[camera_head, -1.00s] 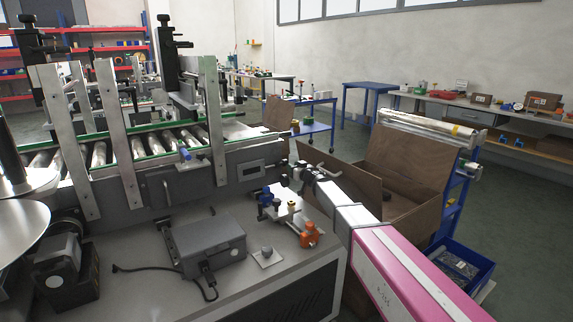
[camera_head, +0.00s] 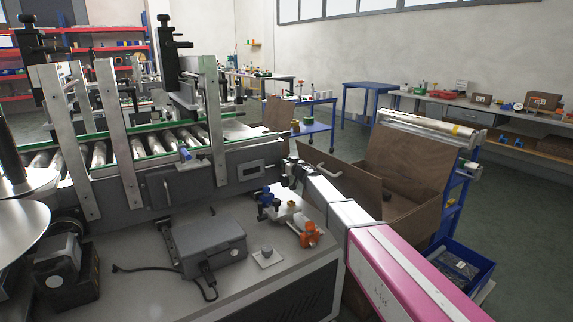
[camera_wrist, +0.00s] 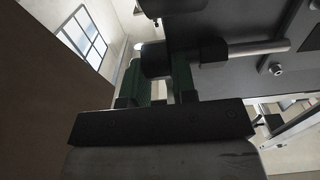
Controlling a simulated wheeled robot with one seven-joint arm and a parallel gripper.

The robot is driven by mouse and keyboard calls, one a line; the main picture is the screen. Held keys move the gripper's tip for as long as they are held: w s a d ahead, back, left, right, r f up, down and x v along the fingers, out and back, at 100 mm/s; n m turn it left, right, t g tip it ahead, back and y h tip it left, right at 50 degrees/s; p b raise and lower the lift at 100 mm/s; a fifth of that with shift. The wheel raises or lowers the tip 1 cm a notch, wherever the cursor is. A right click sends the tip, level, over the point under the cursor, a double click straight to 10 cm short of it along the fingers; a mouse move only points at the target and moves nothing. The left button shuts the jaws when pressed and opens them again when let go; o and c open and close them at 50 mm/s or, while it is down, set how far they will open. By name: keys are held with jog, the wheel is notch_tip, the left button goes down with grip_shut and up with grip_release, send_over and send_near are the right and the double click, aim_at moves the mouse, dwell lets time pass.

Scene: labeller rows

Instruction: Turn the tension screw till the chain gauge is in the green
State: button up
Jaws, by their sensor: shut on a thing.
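In the head view my gripper (camera_head: 290,164) is at the right end of the labeller's conveyor frame (camera_head: 222,182). In the wrist view my gripper (camera_wrist: 160,78), with green-lined fingers, is shut on a short dark round knob (camera_wrist: 155,60), which I take to be the tension screw. A steel rod (camera_wrist: 245,48) runs to the right from a dark block beside it. A small framed rectangular window (camera_head: 252,170) on the frame's side may be the chain gauge. Its reading is too small to make out. My gripper and wrist hide the screw in the head view.
A grey box (camera_head: 207,243) with a cable, and blue and orange clamp parts (camera_head: 308,235), sit on the machine's top below my arm. A brown open carton (camera_head: 405,180) and a blue bin (camera_head: 458,266) stand to the right. Floor beyond is clear.

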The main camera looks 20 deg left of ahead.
jog(key=shift+f, duration=0.1)
jog(key=shift+f+t+y, duration=0.2)
jog(key=shift+t+y, duration=0.7)
jog(key=shift+y, duration=0.2)
jog(key=shift+s, duration=0.1)
jog(key=o, duration=0.6)
jog(key=shift+o, duration=0.2)
jog(key=shift+d, duration=0.1)
